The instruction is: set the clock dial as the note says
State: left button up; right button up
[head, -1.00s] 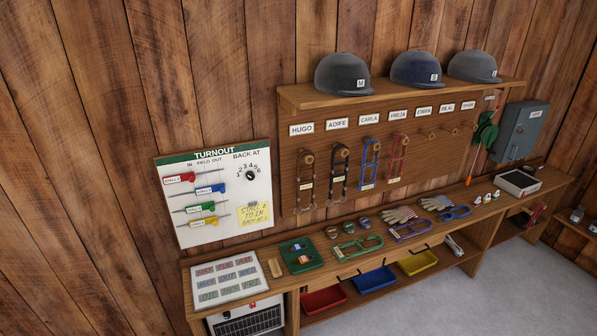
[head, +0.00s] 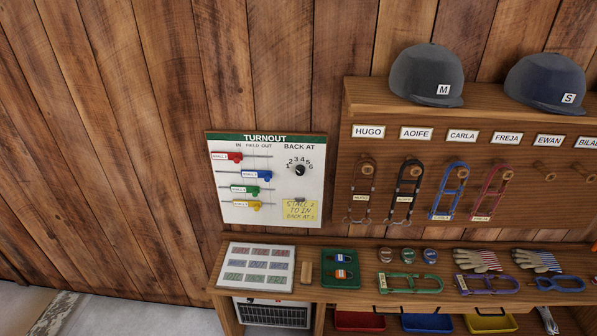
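The TURNOUT board (head: 225,140) hangs on the plank wall left of centre. Its clock dial (head: 299,169) is a small black knob under the words BACK AT, with numbers from 1 to 6 arched over it. Which number it points to is too small to tell. A yellow note (head: 300,210) is stuck below the dial. It seems to read "STALL 2 TO IN BACK AT" and a number I cannot make out. The stall sliders are red (head: 235,157), blue (head: 268,176), green (head: 253,190) and yellow (head: 255,205); red is farthest left. Neither gripper is in view.
A bench (head: 350,295) runs below the board. A white panel (head: 227,275) of coloured labels, a green tray (head: 327,280) and gloves (head: 478,261) lie on it. Nothing stands in front of the dial.

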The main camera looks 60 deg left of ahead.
aim_at(300, 170)
jog(key=u, duration=0.6)
jog(key=i, duration=0.75)
jog(key=u, duration=0.8)
